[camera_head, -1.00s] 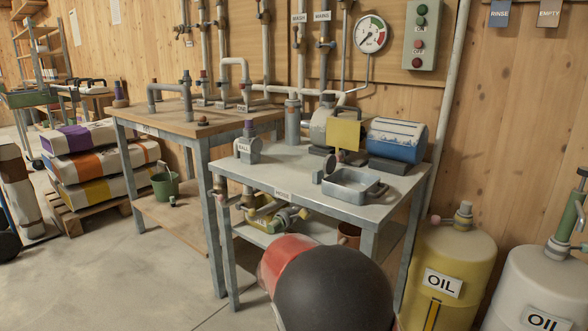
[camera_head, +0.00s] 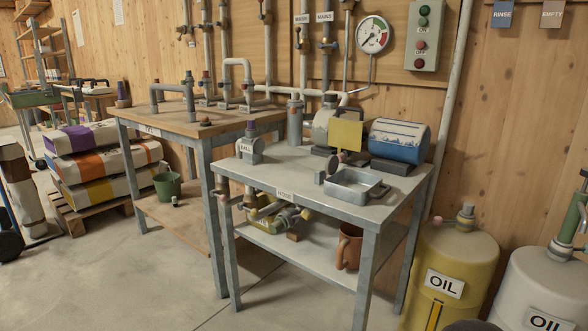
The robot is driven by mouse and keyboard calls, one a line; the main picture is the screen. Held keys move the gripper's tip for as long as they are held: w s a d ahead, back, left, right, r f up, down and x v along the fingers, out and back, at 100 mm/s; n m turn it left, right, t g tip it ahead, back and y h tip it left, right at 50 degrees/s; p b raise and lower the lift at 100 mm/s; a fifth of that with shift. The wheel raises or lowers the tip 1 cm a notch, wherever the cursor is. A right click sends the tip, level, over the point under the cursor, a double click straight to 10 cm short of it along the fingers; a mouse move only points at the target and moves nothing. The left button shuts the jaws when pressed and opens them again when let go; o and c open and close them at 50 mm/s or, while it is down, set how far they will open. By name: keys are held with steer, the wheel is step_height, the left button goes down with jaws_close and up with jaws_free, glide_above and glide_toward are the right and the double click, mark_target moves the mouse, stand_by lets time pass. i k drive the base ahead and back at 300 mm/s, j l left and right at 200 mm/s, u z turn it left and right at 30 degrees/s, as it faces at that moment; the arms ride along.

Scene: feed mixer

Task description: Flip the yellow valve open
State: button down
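A pipe assembly with yellow parts sits beneath the metal table's top, at its left end above the lower shelf. One yellow part (camera_head: 263,216) is at the left of it and a small yellow knob or handle end (camera_head: 306,213) sticks out at the right. They are small, and I cannot tell which is the valve's handle or how it is turned. My gripper is not in view. Only a dark rounded piece, likely of my arm, shows at the bottom edge toward the right, apart from the pipes.
The metal table (camera_head: 395,203) carries a tray (camera_head: 355,186), a yellow plate (camera_head: 346,135) and a blue drum (camera_head: 398,140). A brown jug (camera_head: 348,246) stands on the lower shelf (camera_head: 300,250). A yellow oil tank (camera_head: 452,270) stands at right. Floor in front is clear.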

mark_target(241, 206)
steer(key=i+j+u, duration=0.1)
steer(key=u, duration=0.25)
steer(key=i+j+u, duration=0.2)
steer(key=u, duration=0.15)
steer(key=i+j+u, duration=0.1)
steer(key=u, duration=0.25)
